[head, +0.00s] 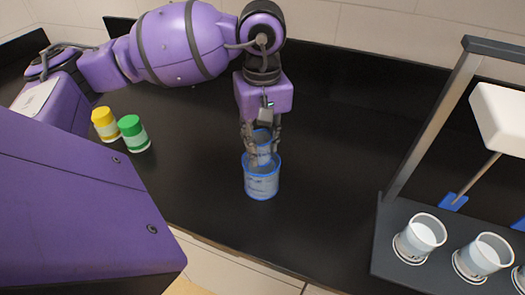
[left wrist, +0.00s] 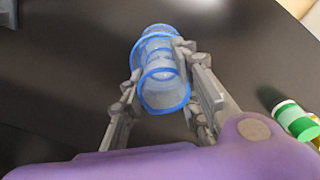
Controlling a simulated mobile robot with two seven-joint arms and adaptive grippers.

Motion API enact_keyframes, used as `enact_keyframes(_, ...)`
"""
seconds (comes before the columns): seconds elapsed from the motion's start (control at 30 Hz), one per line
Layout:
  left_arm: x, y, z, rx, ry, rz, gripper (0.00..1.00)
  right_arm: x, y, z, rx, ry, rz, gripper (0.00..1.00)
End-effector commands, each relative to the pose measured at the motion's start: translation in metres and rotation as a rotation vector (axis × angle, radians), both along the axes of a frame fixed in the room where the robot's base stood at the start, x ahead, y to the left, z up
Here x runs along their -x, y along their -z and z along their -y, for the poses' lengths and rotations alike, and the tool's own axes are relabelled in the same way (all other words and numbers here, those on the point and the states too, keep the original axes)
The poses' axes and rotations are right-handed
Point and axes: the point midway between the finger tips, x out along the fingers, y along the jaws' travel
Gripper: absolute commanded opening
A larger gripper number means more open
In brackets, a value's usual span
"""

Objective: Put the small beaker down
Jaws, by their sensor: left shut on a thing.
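My left gripper (head: 262,142) points down over the black counter and is shut on the small beaker (head: 263,151), a clear beaker with a blue rim. A wider clear beaker (head: 262,184) with a blue rim stands upright on the counter. In the head view the small beaker's lower part overlaps the wider beaker's rim; I cannot tell whether it is inside or behind it. In the left wrist view the fingers of the left gripper (left wrist: 160,100) flank the blue-rimmed beakers, which overlap there too. My right gripper is not in view.
A yellow-lidded jar (head: 105,125) and a green-lidded jar (head: 134,134) stand at the left. At the right is a dark stand (head: 386,235) with white cups (head: 420,236) and blue tap paddles (head: 453,201). The counter between the beakers and stand is clear.

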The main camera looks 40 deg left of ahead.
Motion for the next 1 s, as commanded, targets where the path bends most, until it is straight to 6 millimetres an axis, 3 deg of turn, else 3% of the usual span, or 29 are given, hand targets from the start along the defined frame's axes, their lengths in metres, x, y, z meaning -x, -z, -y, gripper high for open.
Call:
enact_keyframes(0.23, -0.002, 0.032, 0.0, 0.0, 0.001, -0.001, 0.13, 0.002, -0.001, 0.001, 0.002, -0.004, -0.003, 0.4)
enact_keyframes(1.0, 0.0, 0.053, 0.001, 0.003, 0.001, -0.011, 0.14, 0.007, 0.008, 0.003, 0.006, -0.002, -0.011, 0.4)
